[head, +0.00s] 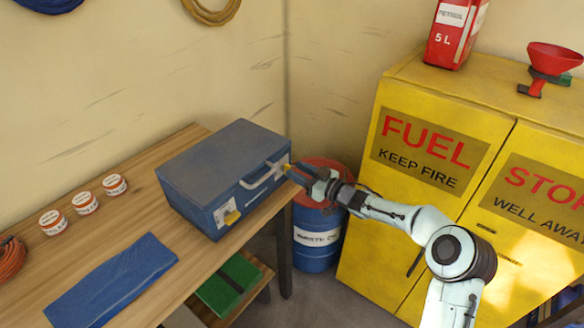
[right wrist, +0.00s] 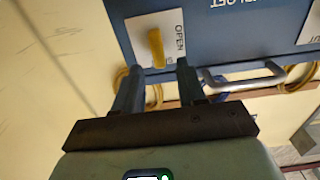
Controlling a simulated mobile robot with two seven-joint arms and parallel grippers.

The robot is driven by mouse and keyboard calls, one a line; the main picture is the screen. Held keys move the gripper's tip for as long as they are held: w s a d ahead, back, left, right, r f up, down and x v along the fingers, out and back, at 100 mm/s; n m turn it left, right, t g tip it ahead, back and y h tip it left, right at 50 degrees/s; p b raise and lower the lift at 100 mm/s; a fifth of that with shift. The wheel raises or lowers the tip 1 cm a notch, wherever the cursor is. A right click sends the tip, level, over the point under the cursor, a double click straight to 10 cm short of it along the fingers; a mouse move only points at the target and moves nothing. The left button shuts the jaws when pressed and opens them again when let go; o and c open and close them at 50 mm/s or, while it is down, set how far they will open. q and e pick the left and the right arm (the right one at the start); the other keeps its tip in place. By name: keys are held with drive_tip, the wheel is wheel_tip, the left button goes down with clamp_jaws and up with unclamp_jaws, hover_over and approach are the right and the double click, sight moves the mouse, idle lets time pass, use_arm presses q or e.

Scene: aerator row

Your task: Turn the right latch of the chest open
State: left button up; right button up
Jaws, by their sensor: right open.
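The blue chest (head: 225,165) sits shut on the wooden workbench, its carrying handle (head: 263,177) on the front. Its right latch (head: 286,167) is a small yellow lever, mostly hidden by my gripper in the head view. In the right wrist view the yellow latch (right wrist: 156,46) stands out on a white plate marked OPEN. My right gripper (right wrist: 158,68) is open, with its two fingertips on either side of the latch's near end. I cannot tell whether they touch it. The left latch (head: 231,217) is yellow on a white plate. My left gripper is not in view.
A blue waste drum (head: 317,238) stands right of the bench, under my right forearm. A yellow fuel cabinet (head: 395,195) is behind my right arm. Several small white tins and a blue cloth (head: 113,279) lie on the bench (head: 130,212) left of the chest.

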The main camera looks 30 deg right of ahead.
drive_tip(key=shift+x, duration=1.4)
clamp_jaws()
drive_tip(key=shift+f, duration=0.1)
